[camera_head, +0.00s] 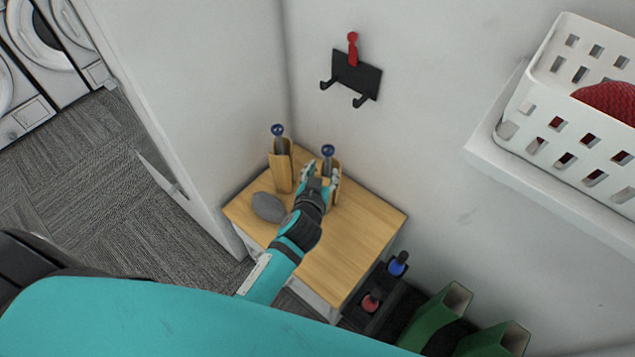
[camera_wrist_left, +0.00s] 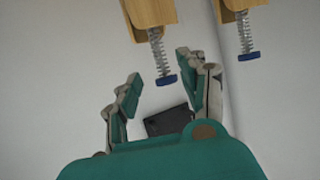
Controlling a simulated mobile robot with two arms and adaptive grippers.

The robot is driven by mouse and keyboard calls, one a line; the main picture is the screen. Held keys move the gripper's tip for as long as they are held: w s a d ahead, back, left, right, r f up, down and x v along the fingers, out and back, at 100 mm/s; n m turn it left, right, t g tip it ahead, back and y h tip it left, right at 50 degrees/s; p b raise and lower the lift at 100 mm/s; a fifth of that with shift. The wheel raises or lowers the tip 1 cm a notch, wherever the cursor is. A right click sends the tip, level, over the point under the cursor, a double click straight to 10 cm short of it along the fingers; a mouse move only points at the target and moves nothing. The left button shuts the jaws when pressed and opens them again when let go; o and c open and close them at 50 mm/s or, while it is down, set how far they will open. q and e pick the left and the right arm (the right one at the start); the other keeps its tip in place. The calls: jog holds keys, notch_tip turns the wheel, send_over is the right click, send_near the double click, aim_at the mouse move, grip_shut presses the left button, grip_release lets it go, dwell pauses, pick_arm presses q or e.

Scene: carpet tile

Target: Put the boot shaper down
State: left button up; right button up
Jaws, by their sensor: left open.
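Two wooden boot shapers with springs and blue knobs stand upright on a small wooden-topped cabinet (camera_head: 350,245). The left boot shaper (camera_head: 283,172) is near the wall corner; the right boot shaper (camera_head: 334,191) is partly hidden by my left gripper (camera_head: 319,176). In the left wrist view, the right boot shaper (camera_wrist_left: 150,12) is at the top, with its spring and knob in line with the gap between the spread fingers of my left gripper (camera_wrist_left: 158,66). The gripper is open; whether a finger touches the shaper is unclear. The left boot shaper (camera_wrist_left: 240,6) shows at top right. My right gripper is not in view.
A grey oval object (camera_head: 268,207) lies on the cabinet top. A black hook rack (camera_head: 357,75) with a red item is on the wall above. A white basket (camera_head: 560,120) sits on a shelf at right. Green boots (camera_head: 435,318) and dark items stand below right.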

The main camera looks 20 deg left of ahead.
pick_arm(q)
jog(key=v, duration=0.6)
jog(key=shift+s+a, duration=0.1)
jog(key=shift+s, duration=0.1)
